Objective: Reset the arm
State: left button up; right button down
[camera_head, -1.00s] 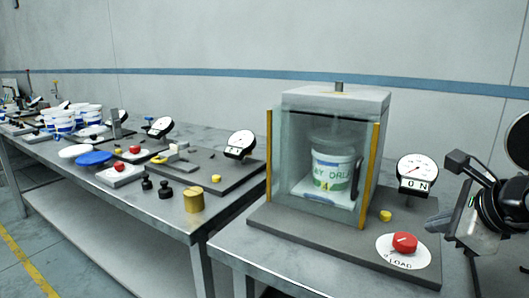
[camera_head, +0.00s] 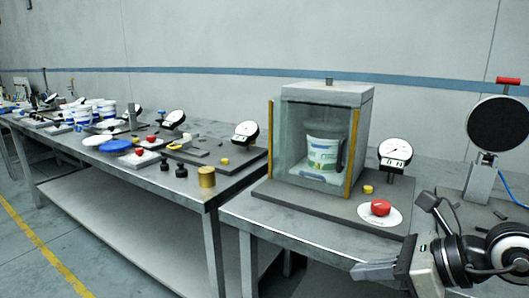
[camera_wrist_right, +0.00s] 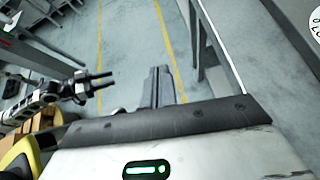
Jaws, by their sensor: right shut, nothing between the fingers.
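My right gripper (camera_head: 375,270) is in the lower right of the head view, in front of the right table's front edge. Its fingers point left, are together and hold nothing. In the right wrist view the closed fingers (camera_wrist_right: 160,85) hang over bare floor. My left gripper is outside the head view. In the right wrist view, what looks like my left gripper (camera_wrist_right: 101,83) shows at the left, with its two dark fingers apart and nothing between them.
A glass-walled chamber (camera_head: 365,105) holding a white and green tub (camera_head: 323,153) stands on the right table. A red knob (camera_head: 380,207) and a dial (camera_head: 395,152) are beside it. A round black disc device (camera_head: 498,124) stands at the right. The left table (camera_head: 190,185) carries tubs, lids and weights.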

jog(key=s+a+r+m+t+y, duration=0.1)
jog(key=s+a+m+t+y, duration=0.25)
jog(key=a+m+y, duration=0.6)
jog(key=d+f+m+t+h, duration=0.4)
jog(key=f+m+h, duration=0.25)
jog(key=m, duration=0.65)
jog(key=d+f+m+t+h, duration=0.4)
jog(key=f+m+h, duration=0.25)
jog(key=m, duration=0.65)
pick_arm(q)
jog(key=shift+s+a+f+p, duration=0.15)
jog(key=shift+s+f+p, duration=0.2)
jog(key=shift+f, duration=0.3)
pick_arm(e)
jog(key=s+a+f+m+g+h, duration=0.1)
jog(key=s+f+m+g+h, duration=0.1)
jog(key=s+f+m+g, duration=0.5)
notch_tip(320, 180, down, 6)
jog(key=s+m, duration=0.1)
jog(key=s, duration=0.1)
jog(key=shift+s+m+h, duration=0.3)
jog(key=shift+m+h, duration=0.05)
pick_arm(q)
jog(key=shift+s, duration=0.1)
pick_arm(e)
jog(key=shift+a+r, duration=0.1)
